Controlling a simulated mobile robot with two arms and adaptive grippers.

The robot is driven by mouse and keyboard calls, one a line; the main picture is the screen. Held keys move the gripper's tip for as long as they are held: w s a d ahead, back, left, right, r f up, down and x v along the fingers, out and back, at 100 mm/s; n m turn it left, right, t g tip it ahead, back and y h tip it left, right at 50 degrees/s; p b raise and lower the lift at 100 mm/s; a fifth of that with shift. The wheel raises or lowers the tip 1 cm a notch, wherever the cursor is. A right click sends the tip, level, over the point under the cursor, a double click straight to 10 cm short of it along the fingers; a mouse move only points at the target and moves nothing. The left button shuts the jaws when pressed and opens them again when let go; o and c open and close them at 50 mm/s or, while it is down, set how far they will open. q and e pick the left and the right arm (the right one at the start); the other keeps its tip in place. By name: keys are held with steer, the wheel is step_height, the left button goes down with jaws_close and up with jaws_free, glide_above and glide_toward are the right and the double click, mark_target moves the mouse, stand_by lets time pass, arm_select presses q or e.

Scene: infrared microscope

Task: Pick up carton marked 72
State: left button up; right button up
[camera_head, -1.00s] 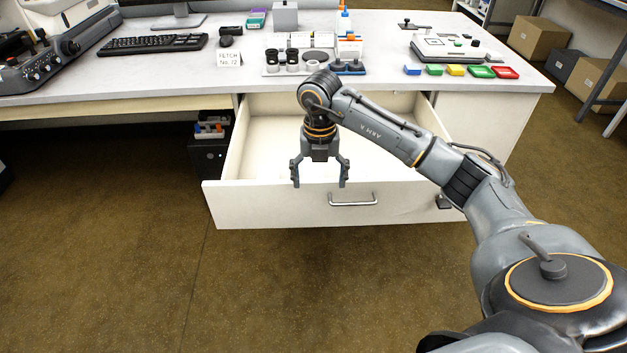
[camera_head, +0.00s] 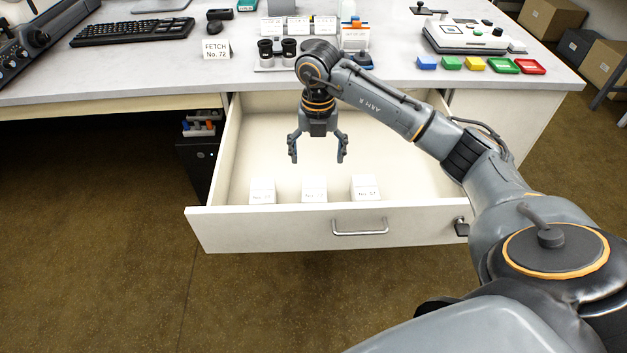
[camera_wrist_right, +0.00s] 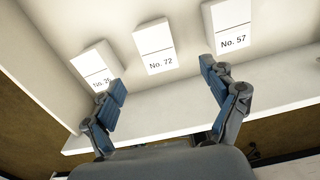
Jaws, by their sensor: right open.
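Three small white cartons stand in a row in the open drawer, just behind its front panel. The wrist view shows the middle carton (camera_wrist_right: 155,47) marked No. 72; in the head view it is the middle one (camera_head: 314,189). The carton on its right (camera_wrist_right: 230,26) reads No. 57. The left carton (camera_wrist_right: 97,67) has a partly hidden number, perhaps 26. My right gripper (camera_head: 318,160) is open and empty, pointing down above the drawer. In the wrist view its fingers (camera_wrist_right: 172,106) appear on either side below carton 72, not touching it. My left gripper is out of view.
The drawer front (camera_head: 280,232) has a handle (camera_head: 360,228). The drawer floor behind the cartons is clear. The bench above holds a card (camera_head: 216,49) reading FETCH No. 72, eyepieces, coloured trays and a keyboard (camera_head: 132,31).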

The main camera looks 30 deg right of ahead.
mark_target(314, 185)
step_height(314, 185, down, 8)
steer(key=shift+s+a+r+b, duration=0.1)
steer(key=shift+b, duration=0.5)
steer(key=f, duration=0.3)
steer(key=f+b, duration=0.1)
steer(key=f, duration=0.1)
steer(key=shift+w+a+f, duration=0.1)
steer(key=shift+w+f, duration=0.05)
steer(key=shift+w, duration=0.25)
steer(key=shift+f, duration=0.15)
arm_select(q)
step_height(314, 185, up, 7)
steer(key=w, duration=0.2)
arm_select(e)
steer(key=c, duration=1.3)
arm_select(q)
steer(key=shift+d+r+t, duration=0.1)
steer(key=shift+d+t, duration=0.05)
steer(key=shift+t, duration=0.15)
